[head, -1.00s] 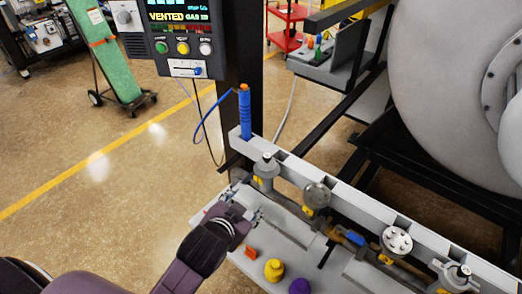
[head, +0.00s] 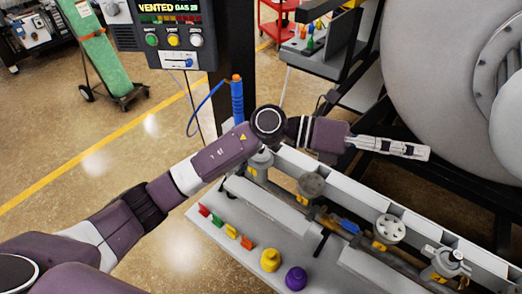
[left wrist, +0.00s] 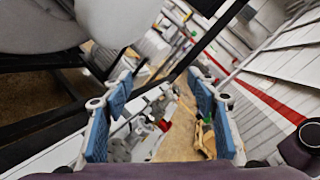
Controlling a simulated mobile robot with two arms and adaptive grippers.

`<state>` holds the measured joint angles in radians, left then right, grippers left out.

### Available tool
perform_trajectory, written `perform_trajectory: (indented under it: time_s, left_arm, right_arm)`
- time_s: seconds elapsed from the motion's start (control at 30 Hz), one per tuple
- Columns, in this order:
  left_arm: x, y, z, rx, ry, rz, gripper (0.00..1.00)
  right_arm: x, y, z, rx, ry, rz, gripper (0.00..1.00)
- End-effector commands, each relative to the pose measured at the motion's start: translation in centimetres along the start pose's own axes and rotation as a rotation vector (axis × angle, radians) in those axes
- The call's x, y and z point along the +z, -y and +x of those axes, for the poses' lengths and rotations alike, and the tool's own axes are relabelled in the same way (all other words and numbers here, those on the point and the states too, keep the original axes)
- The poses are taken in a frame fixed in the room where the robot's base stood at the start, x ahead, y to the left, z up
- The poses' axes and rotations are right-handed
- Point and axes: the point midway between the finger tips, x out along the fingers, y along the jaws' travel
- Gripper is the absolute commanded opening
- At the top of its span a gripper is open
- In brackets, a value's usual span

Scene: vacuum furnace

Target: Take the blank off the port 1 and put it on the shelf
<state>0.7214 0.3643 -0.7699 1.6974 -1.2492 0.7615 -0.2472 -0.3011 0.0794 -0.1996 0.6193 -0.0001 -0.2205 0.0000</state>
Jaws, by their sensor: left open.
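Several ports stand along the grey manifold rail in the head view. One carries a plain grey round disc (head: 311,185). Another carries a light disc with bolt heads or holes (head: 390,229). A port with a clamp-like fitting (head: 447,262) is at the right. I cannot read which is port 1 or tell which cover is the blank. A pale shelf (head: 215,222) runs in front of the rail. My left gripper (head: 424,152) is above and behind the rail, apart from the ports. Its blue-padded fingers are spread and empty in the left wrist view (left wrist: 162,82). My right gripper is not seen.
A yellow knob (head: 270,260), a purple knob (head: 295,278) and small coloured pieces lie on the shelf. A blue cylinder with a cable (head: 237,100) stands at the rail's left end. The large grey vessel (head: 450,80) and its black frame are close behind my left gripper.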

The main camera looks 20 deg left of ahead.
Motion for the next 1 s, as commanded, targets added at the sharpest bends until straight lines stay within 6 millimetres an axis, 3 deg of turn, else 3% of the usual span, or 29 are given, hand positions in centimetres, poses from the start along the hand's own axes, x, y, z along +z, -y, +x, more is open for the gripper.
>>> perform_trajectory:
  time_s: [0.13,0.2,0.3,0.37,0.4,0.53,0.6,0.7,1.0]
  left_arm:
    - [-4.2,-5.6,-3.3,0.183,-0.423,0.227,0.54]
    - [-5.2,-8.7,-6.8,0.289,-0.618,0.296,0.54]
    - [-5.0,-12.3,-13.5,0.454,-0.876,0.349,0.54]
    - [-4.1,-13.6,-17.6,0.551,-1.007,0.355,0.54]
    - [-3.4,-14.1,-20.2,0.61,-1.081,0.352,0.54]
    - [-1.4,-14.4,-26.8,0.755,-1.251,0.318,0.54]
    - [-0.8,-14.2,-28.8,0.799,-1.299,0.299,0.54]
    - [-0.7,-14.3,-30.0,0.825,-1.332,0.284,0.54]
    - [-2.7,-16.2,-30.0,0.824,-1.335,0.282,0.54]
  right_arm:
    - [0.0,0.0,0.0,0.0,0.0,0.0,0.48]
    - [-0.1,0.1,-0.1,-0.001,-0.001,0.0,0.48]
    - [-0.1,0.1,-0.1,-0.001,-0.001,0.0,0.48]
    - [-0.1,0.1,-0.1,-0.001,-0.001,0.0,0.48]
    - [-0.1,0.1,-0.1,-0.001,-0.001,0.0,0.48]
    - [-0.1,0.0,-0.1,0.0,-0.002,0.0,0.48]
    - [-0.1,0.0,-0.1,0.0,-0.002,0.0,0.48]
    - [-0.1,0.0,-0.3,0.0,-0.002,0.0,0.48]
    - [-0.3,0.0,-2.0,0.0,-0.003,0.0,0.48]
